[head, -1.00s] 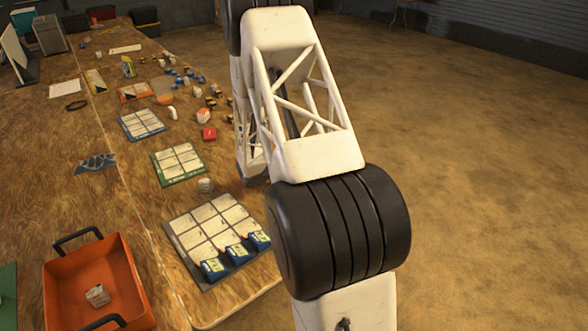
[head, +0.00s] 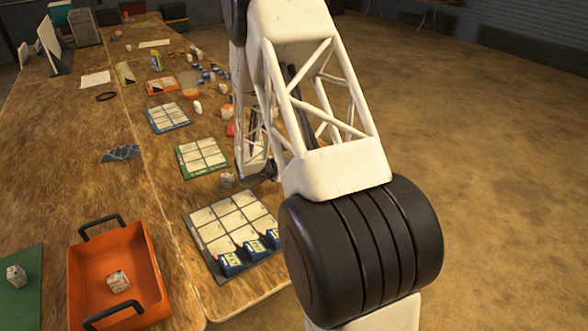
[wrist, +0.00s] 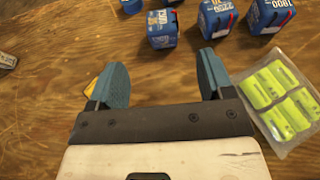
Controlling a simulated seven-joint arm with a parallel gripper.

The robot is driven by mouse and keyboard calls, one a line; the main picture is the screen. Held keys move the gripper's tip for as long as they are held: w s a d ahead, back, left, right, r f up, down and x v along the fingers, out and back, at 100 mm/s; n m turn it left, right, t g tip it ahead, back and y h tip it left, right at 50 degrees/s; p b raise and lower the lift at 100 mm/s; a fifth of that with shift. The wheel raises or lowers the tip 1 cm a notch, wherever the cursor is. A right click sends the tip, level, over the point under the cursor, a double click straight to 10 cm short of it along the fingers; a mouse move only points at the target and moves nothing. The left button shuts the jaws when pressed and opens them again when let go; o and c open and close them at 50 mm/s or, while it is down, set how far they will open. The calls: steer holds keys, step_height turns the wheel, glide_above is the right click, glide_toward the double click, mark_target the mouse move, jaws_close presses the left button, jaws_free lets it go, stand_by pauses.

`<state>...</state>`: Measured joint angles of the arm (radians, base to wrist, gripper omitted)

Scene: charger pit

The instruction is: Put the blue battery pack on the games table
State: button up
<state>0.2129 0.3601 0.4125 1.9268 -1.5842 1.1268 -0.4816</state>
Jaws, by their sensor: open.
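My gripper (wrist: 154,80) is open and empty in the wrist view, its two blue fingers spread above a wooden surface. Beyond the fingertips stand blue battery packs: one near the middle (wrist: 163,30), one to its right (wrist: 217,18), and one at the upper right (wrist: 268,14). None is between the fingers. In the head view, three blue packs (head: 230,264) stand on the front edge of a grid board (head: 208,227); I cannot tell whether they are the same ones. My gripper's fingers do not show there. I cannot tell which surface is the games table.
A clear tray of yellow-green cells (wrist: 285,100) lies right of my gripper. In the head view, an orange tray (head: 153,285) with a small white object stands at the lower left. Grid cards (head: 203,158) and small items cover the long wooden table (head: 60,190). Open floor lies right.

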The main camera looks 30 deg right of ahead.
stand_by(0.4)
steer(key=s+a+r+m+g+y, duration=0.1)
steer(key=s+a+r+m+y, duration=0.1)
steer(key=s+a+r+m, duration=0.55)
steer(key=s+a+r+m+g+y, duration=0.1)
steer(key=s+a+r+m+y, duration=0.3)
steer(key=s+r, duration=0.6)
steer(key=s+a+r+m+t+y, duration=0.2)
steer(key=s+a+r, duration=0.4)
steer(key=s+a, duration=0.3)
steer(key=s+a+r+m+t+y, duration=0.2)
steer(key=s+a+r+m+y, duration=0.2)
steer(key=s+a, duration=0.6)
step_height(320, 180, up, 3)
steer(key=shift+s+a+f+m+t+y, duration=0.15)
steer(key=shift+s+m+t+y, duration=0.2)
steer(key=shift+s+y, duration=0.65)
